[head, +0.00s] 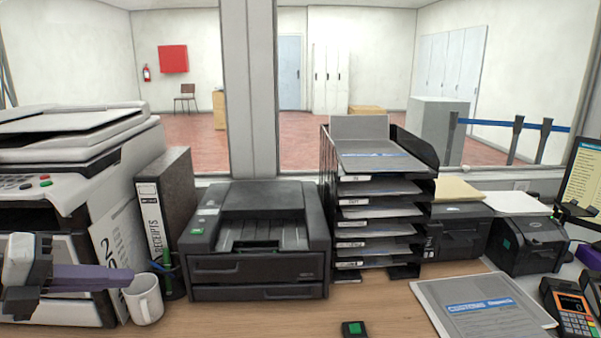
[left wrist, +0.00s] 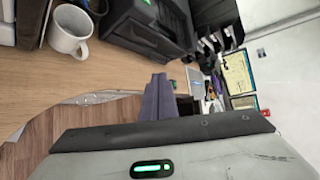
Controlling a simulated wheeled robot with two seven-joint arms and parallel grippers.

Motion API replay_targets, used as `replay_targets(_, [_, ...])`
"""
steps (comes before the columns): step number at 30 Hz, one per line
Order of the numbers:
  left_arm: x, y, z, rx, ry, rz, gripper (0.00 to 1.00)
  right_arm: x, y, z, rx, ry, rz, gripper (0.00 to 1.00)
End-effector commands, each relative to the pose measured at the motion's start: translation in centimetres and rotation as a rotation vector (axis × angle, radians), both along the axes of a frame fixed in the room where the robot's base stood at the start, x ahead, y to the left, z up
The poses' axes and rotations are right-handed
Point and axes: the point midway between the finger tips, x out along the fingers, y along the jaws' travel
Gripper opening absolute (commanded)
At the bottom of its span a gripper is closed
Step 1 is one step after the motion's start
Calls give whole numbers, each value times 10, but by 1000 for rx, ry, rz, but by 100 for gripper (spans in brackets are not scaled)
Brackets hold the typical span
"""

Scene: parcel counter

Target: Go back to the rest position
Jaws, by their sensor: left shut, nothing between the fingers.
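My left gripper (head: 140,279) comes in from the left edge in the head view, with its purple fingers pointing right. The fingers are together and hold nothing. They also show in the left wrist view (left wrist: 158,98), above the counter. In the head view the fingers are close to the white mug (head: 146,299), in front of the grey-white copier. The mug also shows in the left wrist view (left wrist: 70,30). I do not make out my right gripper in either view.
A printer (head: 258,240), a receipts binder (head: 165,215) and a stacked paper tray (head: 330,160) stand along the back. A clipboard (head: 500,322), a card terminal (head: 573,312) and a small green-topped block (head: 354,329) lie in front. The counter (head: 225,318) is bare before the printer.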

Motion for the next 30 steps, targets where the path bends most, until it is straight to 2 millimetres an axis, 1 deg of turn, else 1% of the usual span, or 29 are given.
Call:
replay_targets(1, [-1, 8, -11, -67, 12, 46, 0, -1, 0, -1, -1, 4, 0, 0])
replay_targets(2, [-1, 12, -16, -108, 17, 76, 0, -2, 0, -2, -1, 6, 0, 0])
replay_targets(5, [-4, 29, -41, -266, 43, 199, 0, -4, -1, -4, -2, 11, 0, 0])
replay_targets(8, [-12, 50, -79, -456, 87, 370, 0, -5, -1, -5, -2, 14, 0, 0])
replay_targets(9, [-16, 57, -98, -533, 109, 445, 0, -5, -1, -5, -2, 14, 0, 0])
replay_targets(11, [-25, 66, -126, -642, 148, 558, 0, -6, -1, -6, -2, 16, 0, 0])
replay_targets(12, [-33, 70, -148, -711, 179, 636, 0, -6, 0, -6, -2, 16, 0, 0])
replay_targets(14, [-47, 72, -181, -811, 232, 752, 0, -7, 0, -6, -2, 17, 1, 0])
replay_targets(15, [-57, 71, -203, -875, 272, 829, 0, -7, 0, -6, -2, 17, 1, 0])
replay_targets(16, [-66, 68, -220, -920, 305, 887, 0, -7, 0, -6, -2, 17, 1, 0])
replay_targets(17, [-75, 64, -238, -965, 339, 944, 0, -7, 0, -6, -2, 17, 1, 0])
replay_targets(18, [-88, 56, -260, -1022, 390, 1019, 0, -7, 0, -6, -1, 16, 0, 0])
replay_targets(20, [-108, 40, -293, -1101, 472, 1129, 0, -7, 0, -5, -1, 16, 0, 0])
replay_targets(21, [-123, 25, -314, -1153, 535, 1200, 0, -7, 0, -5, -1, 16, 1, 0])
replay_targets(23, [-144, -2, -342, -1223, 632, 1298, 0, -6, 0, -5, -1, 15, 1, 0])
replay_targets(24, [-157, -22, -357, -1264, 700, 1356, 0, -6, 1, -4, 0, 14, 0, 0])
replay_targets(26, [-174, -51, -374, -1314, 793, 1427, 0, -6, 1, -4, 1, 14, 1, 0])
replay_targets(27, [-184, -70, -383, -1342, 851, 1466, 0, -6, 1, -4, 1, 14, 1, 0])
replay_targets(30, [-202, -109, -395, -1392, 969, 1530, 0, -6, 1, -3, 2, 13, 1, 0])
